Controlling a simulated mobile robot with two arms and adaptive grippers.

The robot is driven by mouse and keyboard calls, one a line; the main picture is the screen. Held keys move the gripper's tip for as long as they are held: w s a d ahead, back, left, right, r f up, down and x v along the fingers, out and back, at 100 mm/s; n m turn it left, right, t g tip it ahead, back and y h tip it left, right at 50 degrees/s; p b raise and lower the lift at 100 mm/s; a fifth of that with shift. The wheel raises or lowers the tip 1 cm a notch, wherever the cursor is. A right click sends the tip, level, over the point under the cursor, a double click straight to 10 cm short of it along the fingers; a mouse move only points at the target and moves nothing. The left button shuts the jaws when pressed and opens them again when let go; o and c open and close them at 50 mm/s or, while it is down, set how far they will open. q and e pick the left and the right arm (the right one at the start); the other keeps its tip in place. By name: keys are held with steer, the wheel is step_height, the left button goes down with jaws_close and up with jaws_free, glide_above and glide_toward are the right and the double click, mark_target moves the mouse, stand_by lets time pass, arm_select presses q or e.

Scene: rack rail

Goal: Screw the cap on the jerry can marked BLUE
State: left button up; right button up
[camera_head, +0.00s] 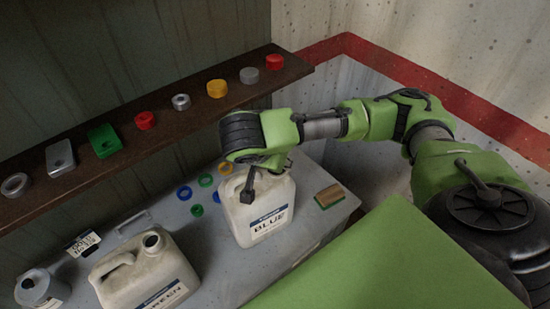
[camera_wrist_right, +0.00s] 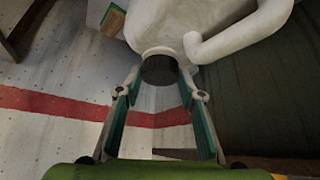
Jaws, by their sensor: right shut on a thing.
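The off-white jerry can marked BLUE (camera_head: 258,218) stands upright on the grey bench, and its pale body also fills the top of the right wrist view (camera_wrist_right: 225,22). My right gripper (camera_head: 250,186) reaches over its top from the right. In the right wrist view, my right gripper (camera_wrist_right: 160,82) has its fingers on both sides of a dark round cap (camera_wrist_right: 160,70), shut on it. The cap lies against the can's neck; I cannot tell how far it is seated. In the head view the arm hides the neck and cap. My left gripper is not in view.
Left of it stands a jerry can marked GREEN (camera_head: 150,272) with an open spout, and a grey container (camera_head: 40,290). Several coloured rings lie behind. A brush-like block (camera_head: 329,195) lies right. A wooden shelf (camera_head: 180,124) holding several caps runs above.

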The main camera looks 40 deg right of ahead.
steer(key=m+g+h, duration=0.1)
steer(key=m+g, duration=0.1)
steer(key=m, duration=0.2)
steer(key=o, duration=0.9)
